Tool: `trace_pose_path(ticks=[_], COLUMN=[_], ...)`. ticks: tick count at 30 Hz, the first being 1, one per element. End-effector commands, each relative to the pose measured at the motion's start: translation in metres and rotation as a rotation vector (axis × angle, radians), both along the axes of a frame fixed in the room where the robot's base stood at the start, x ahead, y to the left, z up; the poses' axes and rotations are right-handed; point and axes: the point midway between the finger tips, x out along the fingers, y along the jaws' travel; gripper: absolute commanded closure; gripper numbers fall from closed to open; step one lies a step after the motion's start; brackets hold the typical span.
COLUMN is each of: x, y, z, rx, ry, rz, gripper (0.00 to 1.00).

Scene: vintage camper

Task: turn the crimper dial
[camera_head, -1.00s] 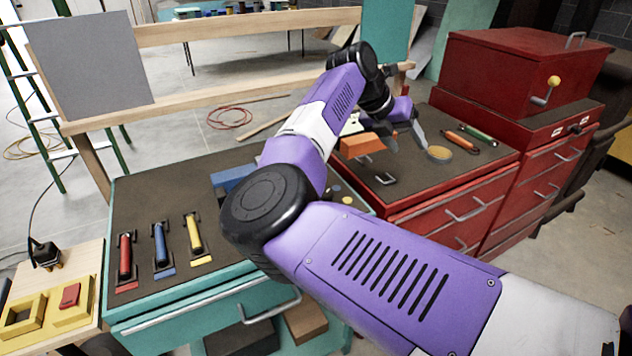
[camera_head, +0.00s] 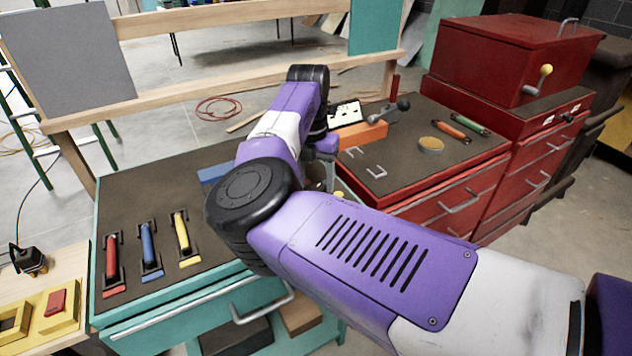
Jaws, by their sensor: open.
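No part is clearly recognizable as the crimper dial. My gripper (camera_head: 328,181) points down near the right end of the teal cabinet's top, its fingers partly hidden behind my arm. It is open as far as it shows. Small yellow pieces (camera_head: 340,194) show just beside the fingers, partly covered by my arm. A blue piece (camera_head: 212,173) shows left of my arm's elbow, mostly hidden. I cannot tell whether any of these belongs to the crimper.
The teal cabinet (camera_head: 135,205) carries red (camera_head: 111,258), blue (camera_head: 148,245) and yellow (camera_head: 182,232) handled tools. The red cabinet (camera_head: 400,180) holds a tan disc (camera_head: 431,145) and two handled tools. A red crank box (camera_head: 515,60) stands behind right. My arm blocks the middle.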

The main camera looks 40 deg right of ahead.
Motion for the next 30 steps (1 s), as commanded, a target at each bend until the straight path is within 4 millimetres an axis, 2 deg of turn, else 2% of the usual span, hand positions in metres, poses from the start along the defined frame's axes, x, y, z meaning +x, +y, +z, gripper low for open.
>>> trace_pose_path(ticks=[4, 12, 14, 21, 30], x=[-0.0008, -0.0008, -0.0008, -0.0008, -0.0010], y=[-0.0006, -0.0007, -0.0006, -0.0007, -0.0003], z=[-0.0096, -0.0112, -0.0112, -0.0110, -0.0101], rx=[-0.001, -0.001, -0.001, -0.001, -0.001], ry=[0.000, -0.001, 0.000, 0.000, 0.001], rz=[-0.001, -0.001, -0.001, -0.001, 0.028], gripper=[0.43, 0.43, 0.53, 1.00, 1.00])
